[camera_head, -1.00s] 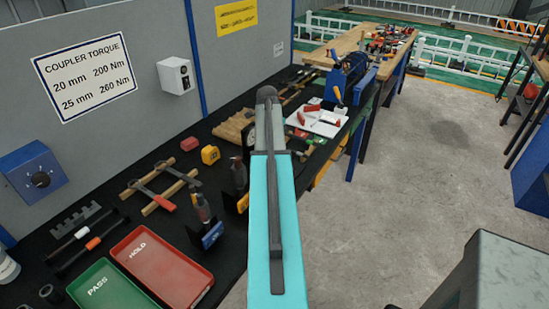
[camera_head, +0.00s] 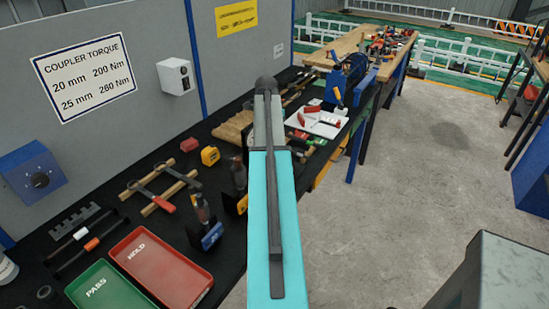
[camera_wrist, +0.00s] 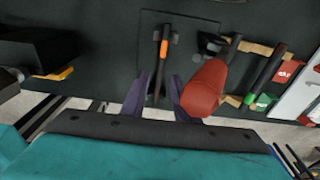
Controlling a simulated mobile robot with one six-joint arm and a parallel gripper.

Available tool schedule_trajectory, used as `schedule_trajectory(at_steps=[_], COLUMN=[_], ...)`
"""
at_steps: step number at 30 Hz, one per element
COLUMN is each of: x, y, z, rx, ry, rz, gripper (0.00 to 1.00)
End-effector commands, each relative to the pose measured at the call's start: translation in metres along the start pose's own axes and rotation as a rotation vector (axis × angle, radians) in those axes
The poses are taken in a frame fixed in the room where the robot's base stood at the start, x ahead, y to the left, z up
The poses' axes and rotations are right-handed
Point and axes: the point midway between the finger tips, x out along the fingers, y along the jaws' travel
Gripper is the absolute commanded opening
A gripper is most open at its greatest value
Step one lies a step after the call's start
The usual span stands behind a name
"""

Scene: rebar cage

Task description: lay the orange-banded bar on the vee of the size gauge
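A thin dark bar with an orange band (camera_wrist: 164,48) lies on the black bench top in the wrist view, pointing away from my gripper. Small dark blocks (camera_wrist: 175,38) flank its far part within a thin pale outline. They may be the vee of the size gauge, but they are too dark to be sure. My gripper (camera_wrist: 158,78) shows two purple fingers, spread apart, with the bar's near part between them in the picture and gaps on both sides. Their height over the bar cannot be told. In the head view my arm hides this spot.
A red rounded object (camera_wrist: 206,87) is close beside the right finger. Dark rods on wood (camera_wrist: 264,68) and a white tray (camera_wrist: 297,98) lie right. A dark box (camera_wrist: 38,50) is left. In the head view, red (camera_head: 160,268) and green (camera_head: 108,289) trays stand at front.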

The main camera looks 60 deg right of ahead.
Motion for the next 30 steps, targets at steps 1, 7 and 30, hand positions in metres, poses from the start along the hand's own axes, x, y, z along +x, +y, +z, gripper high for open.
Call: schedule_trajectory(at_steps=[1,7,30], x=[-0.006,-0.032,-0.087], y=[-0.001,-0.001,0.0], z=[0.001,0.001,-0.001], rx=[0.0,0.0,0.001], ry=[-0.002,-0.002,0.0], rz=[-0.003,-0.003,-0.001], gripper=[0.27,0.27,0.27])
